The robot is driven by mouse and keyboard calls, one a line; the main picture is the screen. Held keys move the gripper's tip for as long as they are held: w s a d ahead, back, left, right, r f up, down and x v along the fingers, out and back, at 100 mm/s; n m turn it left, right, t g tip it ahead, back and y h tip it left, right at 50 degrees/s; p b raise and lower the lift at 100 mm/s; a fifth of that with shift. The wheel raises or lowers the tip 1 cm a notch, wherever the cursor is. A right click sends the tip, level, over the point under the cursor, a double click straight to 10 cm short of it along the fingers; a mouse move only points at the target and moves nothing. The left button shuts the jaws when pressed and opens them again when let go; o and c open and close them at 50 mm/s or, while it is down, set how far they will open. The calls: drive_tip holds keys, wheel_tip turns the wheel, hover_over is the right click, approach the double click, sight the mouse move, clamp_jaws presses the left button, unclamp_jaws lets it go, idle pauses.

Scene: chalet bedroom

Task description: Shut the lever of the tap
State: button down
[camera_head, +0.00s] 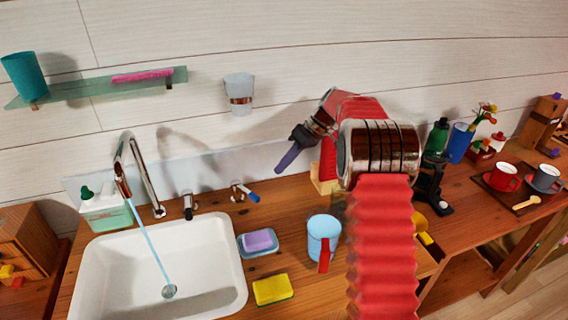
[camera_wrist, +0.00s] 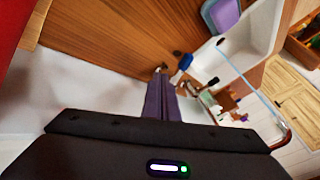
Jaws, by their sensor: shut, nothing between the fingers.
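The chrome tap (camera_head: 140,175) arches over the left side of the white sink, and a blue stream of water (camera_head: 147,243) runs from it to the drain. A blue-tipped lever (camera_head: 248,194) sticks out on a chrome mount behind the sink's right corner. A dark-tipped lever (camera_head: 188,206) stands nearer the tap. My gripper (camera_head: 279,171), with purple fingers, is shut and empty, above and right of the blue-tipped lever. In the wrist view the fingertips (camera_wrist: 160,78) appear close beside the blue lever (camera_wrist: 183,65); I cannot tell whether they touch.
A soap dish (camera_head: 258,243) with purple soap, a yellow sponge (camera_head: 273,289) and a light blue mug (camera_head: 323,238) stand right of the sink (camera_head: 95,275). A green-capped soap bottle (camera_head: 103,212) is left of the tap. A glass cup (camera_head: 239,93) hangs on the wall.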

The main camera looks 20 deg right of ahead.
sight(244, 190)
drive_tip(key=x, duration=0.6)
drive_tip(key=shift+a+f, duration=0.25)
drive_tip(key=shift+f, duration=0.05)
drive_tip(key=shift+s+a+r, duration=0.15)
drive_tip(key=shift+s+a, duration=0.4)
drive_tip(key=shift+a, duration=0.35)
drive_tip(key=shift+s+a, duration=0.4)
drive_tip(key=shift+a, duration=0.4)
